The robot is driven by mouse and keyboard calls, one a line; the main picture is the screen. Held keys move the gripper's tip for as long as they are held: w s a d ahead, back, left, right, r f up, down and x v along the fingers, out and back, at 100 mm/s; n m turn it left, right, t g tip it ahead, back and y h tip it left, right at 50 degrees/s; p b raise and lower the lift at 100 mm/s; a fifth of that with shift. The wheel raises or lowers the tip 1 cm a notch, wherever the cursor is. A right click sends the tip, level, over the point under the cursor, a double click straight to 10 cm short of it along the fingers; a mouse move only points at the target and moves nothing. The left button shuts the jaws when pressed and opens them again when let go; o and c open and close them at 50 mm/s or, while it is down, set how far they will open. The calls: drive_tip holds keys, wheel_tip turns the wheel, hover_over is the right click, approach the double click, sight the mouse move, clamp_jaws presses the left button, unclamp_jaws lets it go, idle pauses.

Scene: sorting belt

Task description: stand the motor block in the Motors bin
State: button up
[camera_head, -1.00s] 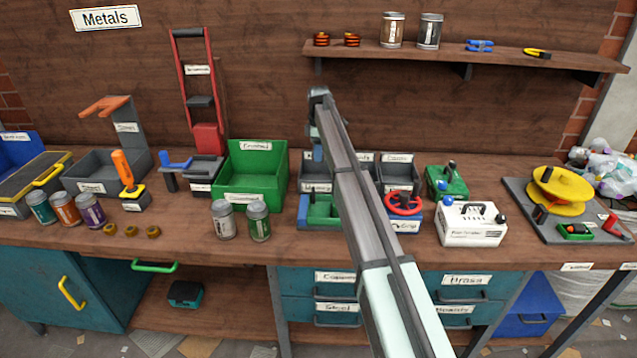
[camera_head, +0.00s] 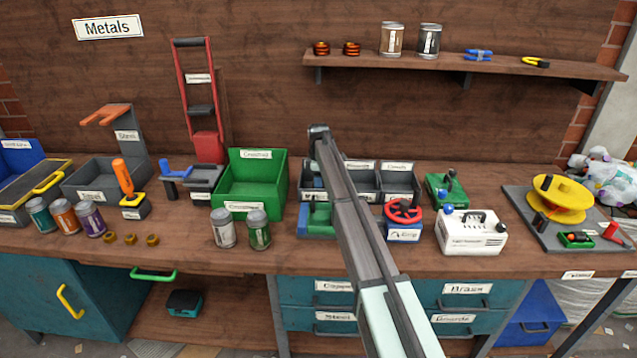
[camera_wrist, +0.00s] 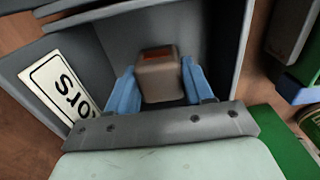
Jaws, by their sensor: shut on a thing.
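In the wrist view my gripper (camera_wrist: 160,89) has its blue fingers closed on the sides of a tan-grey motor block (camera_wrist: 161,82) with a reddish-brown patch on top. The block is between the grey walls of a bin (camera_wrist: 228,45) whose front label (camera_wrist: 60,88) shows letters ending in "ors". I cannot tell whether the block touches the bin floor. In the head view my arm covers part of the row of small grey bins (camera_head: 363,181), and the gripper and block are hidden behind it.
A green bin (camera_head: 232,188) stands left of the grey bins. A red valve wheel (camera_head: 403,210) and a white box (camera_head: 471,231) are to the right. Two cans (camera_head: 258,229) stand in front of the green bin. A shelf (camera_head: 450,64) hangs above.

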drive_tip(key=o, duration=1.3)
drive_tip(key=shift+f, duration=0.1)
wheel_tip(320, 180, up, 12)
drive_tip(key=shift+r, duration=0.15)
